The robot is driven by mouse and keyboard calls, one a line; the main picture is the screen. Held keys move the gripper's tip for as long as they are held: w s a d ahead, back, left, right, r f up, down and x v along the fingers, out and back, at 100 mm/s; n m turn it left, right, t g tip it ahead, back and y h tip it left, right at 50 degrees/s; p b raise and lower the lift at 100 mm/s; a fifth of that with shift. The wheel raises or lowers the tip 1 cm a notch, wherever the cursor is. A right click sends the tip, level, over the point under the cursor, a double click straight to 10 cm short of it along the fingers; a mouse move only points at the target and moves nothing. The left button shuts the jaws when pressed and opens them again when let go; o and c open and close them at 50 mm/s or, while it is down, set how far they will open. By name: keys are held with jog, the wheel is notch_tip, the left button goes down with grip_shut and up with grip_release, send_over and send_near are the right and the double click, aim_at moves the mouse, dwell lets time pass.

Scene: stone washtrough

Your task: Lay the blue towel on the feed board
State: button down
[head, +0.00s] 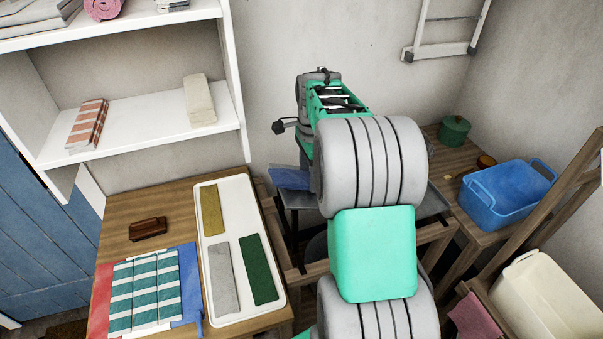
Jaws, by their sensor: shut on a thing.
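The blue towel (289,179) is a flat, folded blue piece just left of my arm, in the middle of the head view. My gripper (307,163) is at the towel's right end and is shut on it; its fingertips are mostly hidden by my own arm. The towel shows over a grey, flat surface (296,200) that looks like the feed board, partly covered by my arm. I cannot tell whether the towel touches it.
A white tray (208,188) holds yellow, grey and green towels, with a bare patch at its upper right. Striped towels (145,290) and a brown brush (147,229) lie left of it. A blue basin (508,193) and green pot (454,131) stand at right.

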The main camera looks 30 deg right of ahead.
jog(key=shift+d, duration=0.1)
jog(key=shift+c, duration=1.6)
grip_release()
jog(key=shift+f, duration=0.1)
notch_tip(320, 180, up, 8)
jog(key=shift+f+b, duration=0.1)
jog(key=shift+b, duration=0.45)
jog(key=s+a+r+n+t, duration=0.15)
jog(key=s+a+n, duration=0.35)
jog(key=a+n, duration=0.5)
jog(key=s+a+f+n+t, duration=0.2)
jog(key=s+a+f+n, duration=0.3)
jog(key=s+a+n, duration=0.3)
jog(key=shift+s+a+n+t, duration=0.4)
jog(key=shift+a+n, duration=0.35)
jog(key=shift+n, duration=0.45)
